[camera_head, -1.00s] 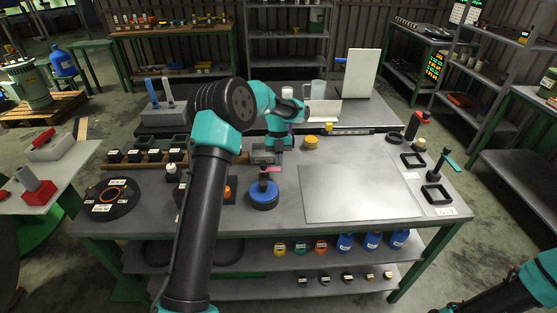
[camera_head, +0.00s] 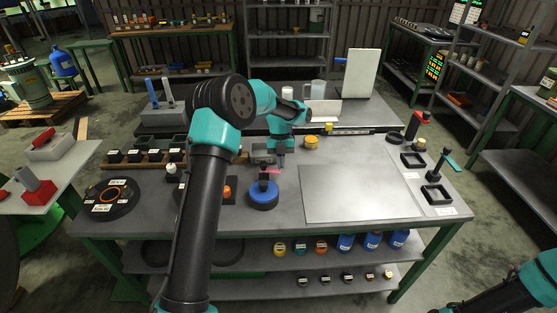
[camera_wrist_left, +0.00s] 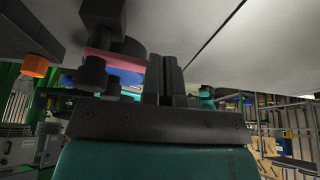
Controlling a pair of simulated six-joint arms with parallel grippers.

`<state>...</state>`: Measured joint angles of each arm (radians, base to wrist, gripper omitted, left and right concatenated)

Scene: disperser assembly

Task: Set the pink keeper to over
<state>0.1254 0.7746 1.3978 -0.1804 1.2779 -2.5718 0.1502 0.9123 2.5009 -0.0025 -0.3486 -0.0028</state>
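The blue round base (camera_head: 263,196) sits on the bench left of the grey plate. A dark post with the small pink keeper (camera_head: 272,171) stands on it. In the left wrist view the pink keeper (camera_wrist_left: 113,62) is a flat pink bar among dark parts, with blue behind it. My left gripper (camera_head: 281,161) points down just behind and right of the post. In the left wrist view its dark fingers (camera_wrist_left: 165,78) are close together with nothing visible between them, to the right of the pink bar. Whether they touch it is unclear. My right gripper is out of view.
A grey block (camera_head: 264,153) stands behind the post. A yellow round part (camera_head: 311,141) is at the back. A black disc (camera_head: 106,200) lies at the left, and black square frames (camera_head: 437,195) at the right. The grey plate (camera_head: 358,190) is clear.

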